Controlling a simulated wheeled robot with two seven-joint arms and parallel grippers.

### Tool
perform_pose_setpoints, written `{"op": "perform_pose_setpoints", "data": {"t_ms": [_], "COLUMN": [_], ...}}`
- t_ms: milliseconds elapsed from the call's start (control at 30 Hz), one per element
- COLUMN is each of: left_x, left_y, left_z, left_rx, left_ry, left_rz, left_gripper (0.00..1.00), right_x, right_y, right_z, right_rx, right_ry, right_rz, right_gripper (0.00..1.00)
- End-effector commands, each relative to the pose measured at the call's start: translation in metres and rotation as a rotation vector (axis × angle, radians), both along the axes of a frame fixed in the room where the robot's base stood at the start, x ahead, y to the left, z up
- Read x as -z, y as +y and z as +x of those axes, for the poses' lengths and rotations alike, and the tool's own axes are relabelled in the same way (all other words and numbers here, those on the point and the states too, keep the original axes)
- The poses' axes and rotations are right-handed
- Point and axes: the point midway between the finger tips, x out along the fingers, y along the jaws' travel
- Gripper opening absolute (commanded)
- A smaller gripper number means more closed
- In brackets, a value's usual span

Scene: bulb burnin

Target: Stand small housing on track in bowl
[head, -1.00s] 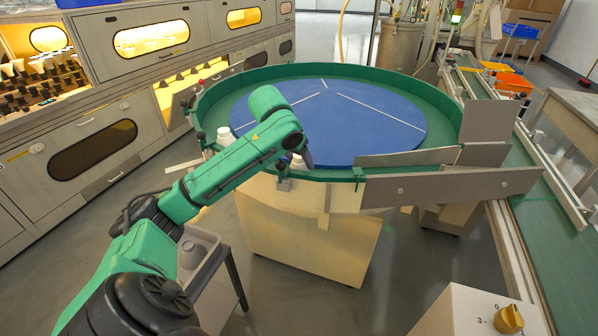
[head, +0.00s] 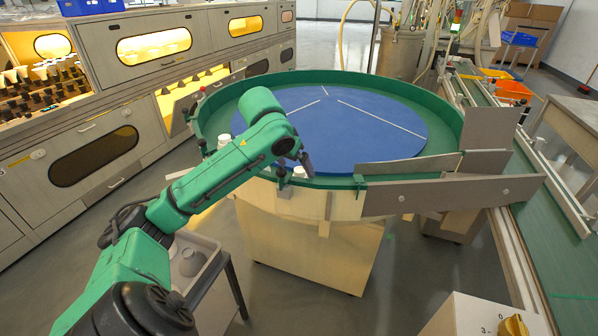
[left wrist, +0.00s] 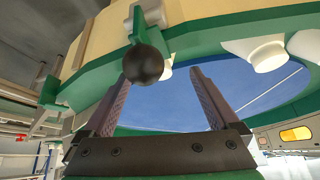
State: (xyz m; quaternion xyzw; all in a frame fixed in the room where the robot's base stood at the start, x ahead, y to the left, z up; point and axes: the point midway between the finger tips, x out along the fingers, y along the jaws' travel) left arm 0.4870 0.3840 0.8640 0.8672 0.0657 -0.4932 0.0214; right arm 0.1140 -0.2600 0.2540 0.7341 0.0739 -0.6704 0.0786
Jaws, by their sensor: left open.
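The bowl is a large round feeder with a green rim (head: 455,95) and a blue disc (head: 370,130). A white housing (head: 224,141) stands on the green track at the bowl's left edge. Another white piece (head: 302,171) shows beside my left gripper (head: 296,166) at the near rim, partly hidden. In the left wrist view, two white housings (left wrist: 257,52) (left wrist: 304,44) are on the track to the right of the fingers. My left gripper (left wrist: 162,100) is open, its fingers apart over the bowl near the rim. A further white piece shows small between them, unclear. My right gripper is out of view.
A black ball knob (left wrist: 143,65) stands at the rim close to the fingers. A grey tray (head: 203,246) with a pale cup-like piece (head: 188,262) is on a stand below my left arm. Sloping guide plates (head: 440,192) run along the bowl's near right side.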

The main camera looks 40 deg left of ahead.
Motion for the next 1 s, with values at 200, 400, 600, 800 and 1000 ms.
{"op": "perform_pose_setpoints", "data": {"t_ms": [200, 400, 600, 800, 1000], "left_x": [-0.049, -0.061, -0.061, -0.06, -0.06], "left_y": [-0.005, -0.007, -0.007, -0.007, -0.007], "left_z": [-0.027, -0.036, -0.036, -0.036, -0.036], "left_rx": [0.0, 0.0, 0.0, 0.0, 0.0], "left_ry": [-0.003, 0.0, 0.0, 0.0, 0.0], "left_rz": [0.002, 0.0, 0.0, 0.0, 0.0], "left_gripper": [0.94, 0.94, 0.94, 0.94, 0.94], "right_x": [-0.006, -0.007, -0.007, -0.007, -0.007], "right_y": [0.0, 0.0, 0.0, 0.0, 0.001], "right_z": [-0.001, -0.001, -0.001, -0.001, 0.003], "right_rx": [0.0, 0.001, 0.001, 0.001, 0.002], "right_ry": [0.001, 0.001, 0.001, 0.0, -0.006], "right_rz": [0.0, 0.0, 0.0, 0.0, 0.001], "right_gripper": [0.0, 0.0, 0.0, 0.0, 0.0]}}
